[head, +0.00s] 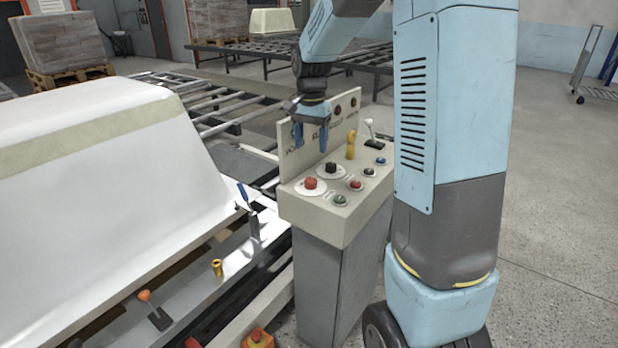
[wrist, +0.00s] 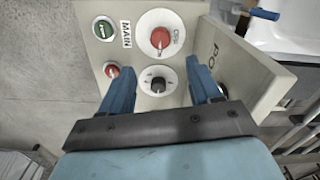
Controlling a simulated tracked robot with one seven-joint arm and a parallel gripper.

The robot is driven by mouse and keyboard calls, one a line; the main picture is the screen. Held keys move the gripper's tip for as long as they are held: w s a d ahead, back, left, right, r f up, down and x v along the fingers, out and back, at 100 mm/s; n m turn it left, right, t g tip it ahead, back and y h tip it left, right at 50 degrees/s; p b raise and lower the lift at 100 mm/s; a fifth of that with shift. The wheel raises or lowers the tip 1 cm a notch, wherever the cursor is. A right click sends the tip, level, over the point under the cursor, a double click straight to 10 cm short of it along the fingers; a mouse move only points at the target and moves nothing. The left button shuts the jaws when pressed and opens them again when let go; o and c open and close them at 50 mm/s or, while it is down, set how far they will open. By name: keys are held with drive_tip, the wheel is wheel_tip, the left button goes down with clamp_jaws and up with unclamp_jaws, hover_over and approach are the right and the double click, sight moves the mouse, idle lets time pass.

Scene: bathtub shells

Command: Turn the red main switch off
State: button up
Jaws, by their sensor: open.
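The red main switch (head: 310,183) is a red rotary knob on a round white plate, on the sloped top of the cream control panel (head: 318,229). In the wrist view the red knob (wrist: 160,39) sits beyond my fingertips, near the printed word MAIN. A black rotary knob (head: 331,168) on a similar white plate is beside it; in the wrist view this black knob (wrist: 158,85) lies between my fingers. My gripper (head: 311,140) is open and empty above the panel, in front of its upright back plate. In the wrist view the gripper (wrist: 161,82) has both blue fingers spread apart.
A green button (head: 340,199), a red button (head: 356,185), a yellow handle (head: 351,146) and a black-knobbed or white-topped lever (head: 370,130) crowd the panel. A white bathtub shell (head: 110,180) stands left, with an orange-knobbed lever (head: 146,297) before it.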

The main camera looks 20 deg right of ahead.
sight(310, 179)
wheel_tip(310, 179, down, 12)
drive_tip(key=shift+r, duration=0.25)
drive_tip(key=shift+c, duration=0.4)
drive_tip(key=c, duration=0.9)
drive_tip(key=shift+a, duration=0.15)
drive_tip(key=shift+c, duration=0.3)
